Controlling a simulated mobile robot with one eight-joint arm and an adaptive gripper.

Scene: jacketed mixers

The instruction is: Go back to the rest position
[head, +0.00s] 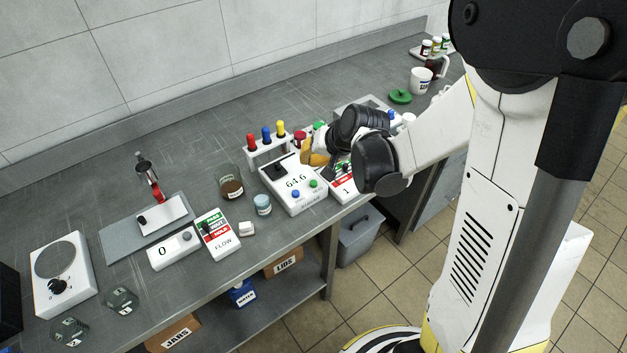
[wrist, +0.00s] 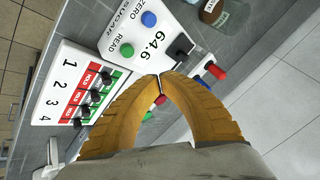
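My gripper (wrist: 160,77) shows in the wrist view with its two yellow fingers curved in and their tips meeting. Nothing is seen between the tips. My arm reaches over the bench from the right.
A switch panel numbered 1 to 4 (wrist: 75,85) lies close beside the scale. A rack with coloured knobs (head: 268,150) stands behind it. A brown jar (head: 231,186), a mixer stand (head: 160,215) and a FLOW panel (head: 218,235) are to the left. A white mug (head: 421,80) stands at the far right.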

